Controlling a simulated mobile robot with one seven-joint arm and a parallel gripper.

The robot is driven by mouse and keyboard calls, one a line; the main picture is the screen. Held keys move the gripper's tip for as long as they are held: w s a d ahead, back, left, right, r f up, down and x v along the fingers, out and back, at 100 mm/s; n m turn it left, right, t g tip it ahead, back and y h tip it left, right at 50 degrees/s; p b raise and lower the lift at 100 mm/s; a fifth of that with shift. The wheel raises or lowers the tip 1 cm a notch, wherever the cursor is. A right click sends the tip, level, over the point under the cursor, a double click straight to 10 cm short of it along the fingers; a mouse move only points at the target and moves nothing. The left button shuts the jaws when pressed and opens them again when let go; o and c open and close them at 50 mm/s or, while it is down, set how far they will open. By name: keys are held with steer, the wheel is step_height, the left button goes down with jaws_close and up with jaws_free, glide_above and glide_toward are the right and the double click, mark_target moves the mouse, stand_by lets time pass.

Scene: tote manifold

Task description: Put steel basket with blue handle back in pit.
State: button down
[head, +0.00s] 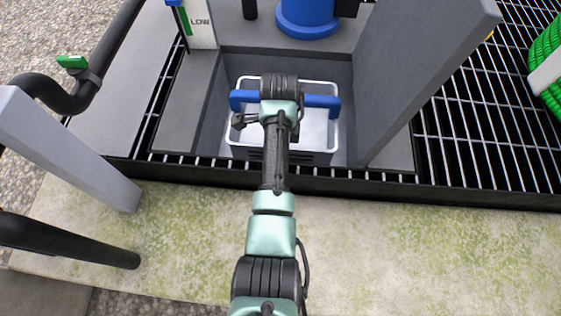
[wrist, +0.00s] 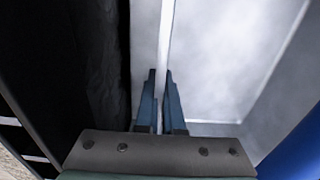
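The steel basket (head: 236,135) is a pale open box with a blue bar handle (head: 322,101) across it. It stands inside the grey-walled pit (head: 345,80) in the head view; whether it rests on the floor cannot be told. My arm covers its middle. In the wrist view the two blue fingers of my gripper (wrist: 160,100) stand close together, one on each side of the basket's white rim (wrist: 166,30), and appear closed on it. The blue handle shows at the lower right there (wrist: 295,150).
A tall grey slab (head: 425,60) rises at the pit's right side. Metal grating (head: 480,130) surrounds the pit. A blue cylinder (head: 307,15) stands behind, with a LOW level sign (head: 198,22) at left. Black pipes (head: 90,80) and a grey post (head: 70,145) stand left.

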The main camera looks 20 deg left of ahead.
steer(key=shift+f+b, duration=1.15)
steer(key=shift+f, duration=1.2)
steer(key=shift+f, duration=0.2)
steer(key=c, duration=1)
jaws_free()
steer(key=shift+c, duration=0.2)
step_height(320, 180, up, 12)
steer(key=p, duration=0.7)
steer(key=shift+r, duration=0.2)
